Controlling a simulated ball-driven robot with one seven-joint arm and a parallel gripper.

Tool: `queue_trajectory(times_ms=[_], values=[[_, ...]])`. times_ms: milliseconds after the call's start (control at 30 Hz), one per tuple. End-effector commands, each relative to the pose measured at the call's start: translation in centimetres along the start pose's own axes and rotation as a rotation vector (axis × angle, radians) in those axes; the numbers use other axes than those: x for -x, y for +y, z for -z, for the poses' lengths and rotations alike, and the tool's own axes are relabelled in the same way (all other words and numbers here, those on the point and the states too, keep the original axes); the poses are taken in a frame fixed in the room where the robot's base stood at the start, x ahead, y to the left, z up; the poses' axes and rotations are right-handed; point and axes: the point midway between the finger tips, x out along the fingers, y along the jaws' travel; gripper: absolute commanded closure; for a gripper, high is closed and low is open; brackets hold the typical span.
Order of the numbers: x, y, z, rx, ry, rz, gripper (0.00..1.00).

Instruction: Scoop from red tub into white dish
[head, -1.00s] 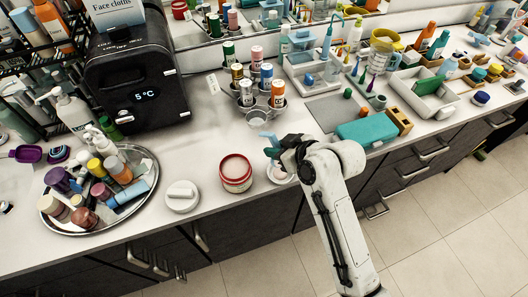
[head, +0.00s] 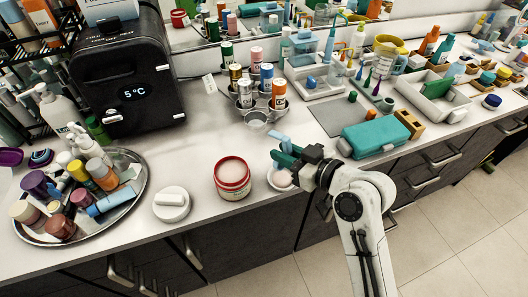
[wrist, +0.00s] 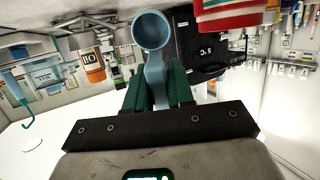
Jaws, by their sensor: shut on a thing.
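The red tub (head: 233,184) stands open on the counter, with pale pinkish contents near its rim. It also shows at the top of the wrist view (wrist: 232,18). The white dish (head: 271,182) sits just right of it, partly hidden by my gripper, with something pale pink in it. My gripper (head: 290,158) is shut on a light-blue scoop (head: 275,138) and is above the dish's right side. In the wrist view the scoop (wrist: 152,32) sticks out beyond the green fingers; its round bowl looks hollow, and I cannot tell if anything is in it.
A white lid (head: 171,203) lies left of the tub. A round metal tray (head: 125,205) of bottles is at far left. A metal holder of cans (head: 258,112) stands behind, and a teal case (head: 375,135) is to the right. Bare counter lies behind the tub.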

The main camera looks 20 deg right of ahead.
Motion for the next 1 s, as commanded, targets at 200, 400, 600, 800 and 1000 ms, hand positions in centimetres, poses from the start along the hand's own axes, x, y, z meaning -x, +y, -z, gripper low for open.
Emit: queue_trajectory(times_ms=[200,400,600,800,1000], values=[[0.2,0.1,-1.2,0.000,0.081,-0.002,1.00],[0.7,0.1,-1.4,0.001,0.163,-0.002,1.00],[1.1,0.0,-1.6,0.001,0.242,-0.001,1.00],[1.6,0.1,-1.9,0.001,0.317,-0.002,1.00],[2.0,0.1,-2.0,0.001,0.391,-0.002,1.00]])
